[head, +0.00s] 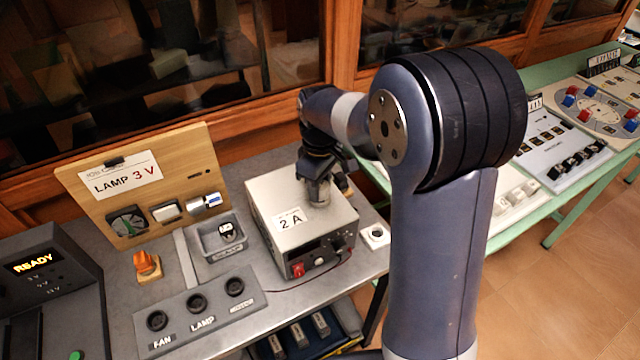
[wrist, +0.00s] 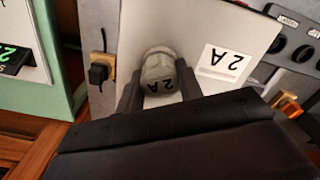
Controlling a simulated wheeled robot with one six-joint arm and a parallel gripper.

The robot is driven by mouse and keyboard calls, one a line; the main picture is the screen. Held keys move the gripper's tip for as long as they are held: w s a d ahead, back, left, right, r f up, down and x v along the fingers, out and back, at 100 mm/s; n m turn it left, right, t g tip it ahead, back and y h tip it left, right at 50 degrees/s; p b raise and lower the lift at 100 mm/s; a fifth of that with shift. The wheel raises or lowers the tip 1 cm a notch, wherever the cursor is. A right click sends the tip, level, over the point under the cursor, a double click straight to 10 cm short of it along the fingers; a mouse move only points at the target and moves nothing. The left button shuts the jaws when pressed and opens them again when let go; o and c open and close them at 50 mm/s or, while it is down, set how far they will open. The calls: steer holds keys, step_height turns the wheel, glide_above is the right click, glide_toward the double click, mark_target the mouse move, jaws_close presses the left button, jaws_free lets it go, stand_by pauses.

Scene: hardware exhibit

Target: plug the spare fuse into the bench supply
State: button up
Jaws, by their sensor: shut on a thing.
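The bench supply (head: 265,200) is a pale box with a "2 A" label on its top and red and dark knobs on its front. Its top also fills the middle of the wrist view (wrist: 200,25). The fuse (head: 319,194) looks upright at the supply's top surface. A rounded grey collar shows around or behind it. Its lower end is hidden, so I cannot tell how deep it sits.
A scrap tray (head: 204,247) left of the supply holds a small dark-and-white piece. A fan and lamp socket panel (head: 180,335) lies in front. A wooden block with a black piece (wrist: 103,70) is beside the supply.

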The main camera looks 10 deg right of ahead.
steer(key=shift+f, duration=0.25)
steer(key=o, duration=1.5)
steer(key=shift+r, duration=0.1)
steer(key=shift+r+p, duration=2.8)
steer(key=shift+r, duration=0.65)
steer(key=shift+f, duration=0.1)
step_height(320, 180, down, 6)
steer(key=b, duration=0.5)
steer(key=shift+f, duration=0.25)
